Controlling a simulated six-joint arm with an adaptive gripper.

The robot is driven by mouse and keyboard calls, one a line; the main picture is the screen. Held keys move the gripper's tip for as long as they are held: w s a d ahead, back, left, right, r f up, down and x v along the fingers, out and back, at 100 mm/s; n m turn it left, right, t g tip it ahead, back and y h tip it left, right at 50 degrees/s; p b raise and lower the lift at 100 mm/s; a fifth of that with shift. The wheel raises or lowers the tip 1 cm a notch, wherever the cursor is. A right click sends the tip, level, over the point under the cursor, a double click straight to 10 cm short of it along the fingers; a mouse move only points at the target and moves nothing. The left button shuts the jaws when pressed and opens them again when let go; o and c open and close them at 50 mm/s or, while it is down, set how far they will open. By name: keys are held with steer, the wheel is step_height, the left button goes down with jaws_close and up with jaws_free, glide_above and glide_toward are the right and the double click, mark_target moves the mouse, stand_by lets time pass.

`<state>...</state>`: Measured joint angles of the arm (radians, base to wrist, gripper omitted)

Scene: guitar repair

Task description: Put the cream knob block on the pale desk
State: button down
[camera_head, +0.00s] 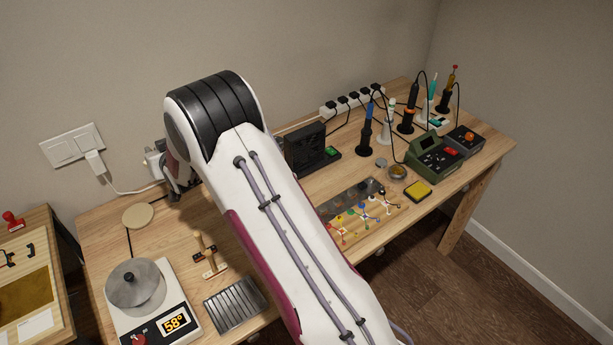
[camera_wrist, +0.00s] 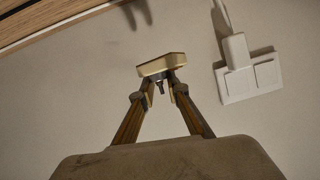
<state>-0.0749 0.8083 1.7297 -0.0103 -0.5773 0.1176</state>
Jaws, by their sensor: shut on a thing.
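In the wrist view, the cream knob block (camera_wrist: 162,65) is between the tips of my gripper (camera_wrist: 158,85), which is shut on it. A bare wall lies behind the block, and it looks clear of any surface. In the head view, my arm hides the block and most of the gripper; a dark part of the gripper (camera_head: 175,190) shows above the back left of the desk. The pale desk (camera_head: 98,232) is a light wood table along the wall. A wooden edge (camera_wrist: 60,20) crosses the top left of the wrist view; I cannot tell which table it belongs to.
A hot plate (camera_head: 180,290) with a lidded pot (camera_head: 135,287), a round tan pad (camera_head: 138,215), a wooden-handled tool (camera_head: 208,255) and a ribbed metal tray (camera_head: 236,304) stand left of my arm. Soldering gear (camera_head: 435,155) fills the right. A wall plug (camera_wrist: 237,52) is near.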

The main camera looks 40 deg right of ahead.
steer(key=s+d+f+m+h, duration=0.2)
steer(key=d+m+h, duration=0.1)
steer(key=d, duration=0.5)
steer(key=s+d+f+m+g+h, duration=0.1)
steer(key=d+h, duration=0.3)
steer(key=d, duration=0.5)
steer(key=shift+s+d+f+m, duration=0.2)
steer(key=shift+s+f+m, duration=0.2)
steer(key=shift+f+m, duration=0.45)
steer(key=shift+f, duration=3.1)
steer(key=shift+f, duration=1.85)
steer(key=shift+f, duration=0.15)
